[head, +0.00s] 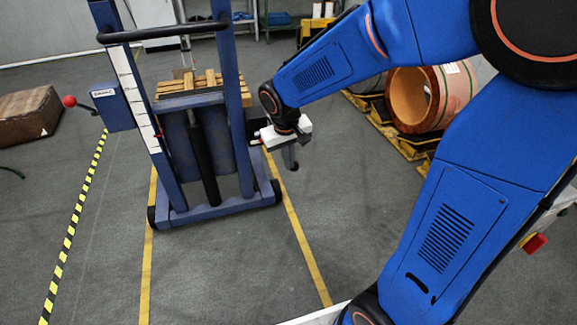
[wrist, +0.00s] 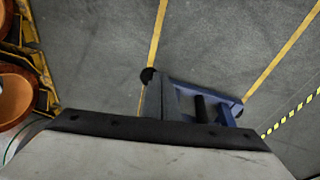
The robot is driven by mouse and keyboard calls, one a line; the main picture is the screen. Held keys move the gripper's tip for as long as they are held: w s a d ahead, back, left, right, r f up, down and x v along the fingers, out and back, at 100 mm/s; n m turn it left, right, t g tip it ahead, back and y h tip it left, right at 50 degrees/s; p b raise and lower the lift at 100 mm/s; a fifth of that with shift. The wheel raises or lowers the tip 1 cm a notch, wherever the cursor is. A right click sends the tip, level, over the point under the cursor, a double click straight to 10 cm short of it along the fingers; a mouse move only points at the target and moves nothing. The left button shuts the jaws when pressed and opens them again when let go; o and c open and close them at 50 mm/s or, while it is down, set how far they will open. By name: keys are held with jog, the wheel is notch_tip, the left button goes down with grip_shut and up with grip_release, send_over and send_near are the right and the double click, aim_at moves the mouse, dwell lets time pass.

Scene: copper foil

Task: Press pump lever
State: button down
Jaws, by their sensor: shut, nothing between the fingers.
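The pump lever (head: 69,101) has a red ball at its end and sticks out left from the blue box (head: 113,107) on the lift truck's left post. The lift truck (head: 190,210) is blue with a black handlebar. Its base also shows in the wrist view (wrist: 155,98); the lever does not show there. My gripper (head: 290,160) is shut and empty, in front of the truck's right side in the picture, well to the right of the lever and apart from it. In the wrist view a large pale part with a dark edge hides the lower middle.
A wooden pallet (head: 190,84) is at the truck's forks. A copper coil (head: 408,98) lies on a yellow stand at right. A brown box (head: 28,115) sits on the floor at far left. Yellow lines and a yellow-black strip (head: 68,240) mark the floor, which is clear in front.

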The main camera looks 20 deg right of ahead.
jog(key=shift+s+a+r, duration=0.1)
jog(key=shift+s+r, duration=0.2)
jog(key=shift+r, duration=0.25)
jog(key=shift+s+r, duration=0.25)
jog(key=shift+r, duration=0.25)
dwell(0.9)
